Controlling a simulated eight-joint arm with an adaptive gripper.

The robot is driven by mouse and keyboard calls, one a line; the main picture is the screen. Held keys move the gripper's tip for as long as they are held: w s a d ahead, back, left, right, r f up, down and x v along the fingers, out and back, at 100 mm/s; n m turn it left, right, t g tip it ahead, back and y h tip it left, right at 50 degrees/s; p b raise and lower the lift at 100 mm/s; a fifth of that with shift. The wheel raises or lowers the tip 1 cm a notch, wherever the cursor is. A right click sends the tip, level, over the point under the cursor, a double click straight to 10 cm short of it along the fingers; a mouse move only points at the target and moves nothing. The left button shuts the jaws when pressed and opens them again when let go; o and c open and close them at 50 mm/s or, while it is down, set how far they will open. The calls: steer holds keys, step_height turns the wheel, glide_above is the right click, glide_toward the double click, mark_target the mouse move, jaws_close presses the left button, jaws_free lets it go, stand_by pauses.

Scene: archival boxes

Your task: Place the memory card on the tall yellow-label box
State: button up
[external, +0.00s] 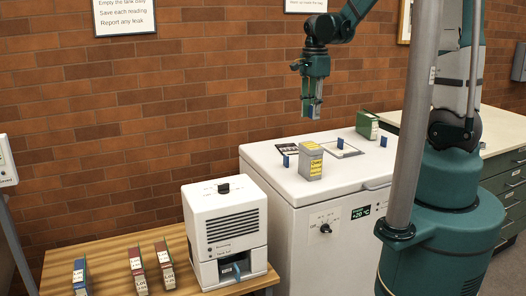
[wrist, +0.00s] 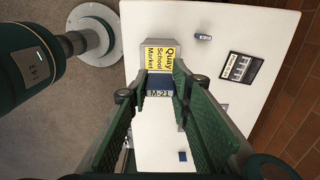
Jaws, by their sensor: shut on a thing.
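My gripper (external: 312,108) hangs above the white chest top, higher than the tall yellow-label box (external: 310,162) and apart from it. In the wrist view my gripper (wrist: 161,88) is shut on a blue memory card (wrist: 158,81) with a pale strip reading M-21. The yellow-label box (wrist: 152,57), reading Quay School Market, shows just beyond the card and is partly hidden by the fingers. In the external view the box stands upright near the front left of the chest top.
The white chest (external: 270,165) also bears small blue upright pieces (external: 286,161), a flat dark print (wrist: 241,68) and a green box (external: 367,125). A white machine (external: 225,225) and several binders (external: 137,270) stand on the wooden table. The grey pole stands at right.

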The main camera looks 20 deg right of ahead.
glide_above(311, 145)
steer(key=shift+f, duration=2.95)
steer(key=shift+f, duration=0.1)
steer(key=shift+f, duration=1.95)
steer(key=shift+f, duration=0.15)
steer(key=o, duration=0.8)
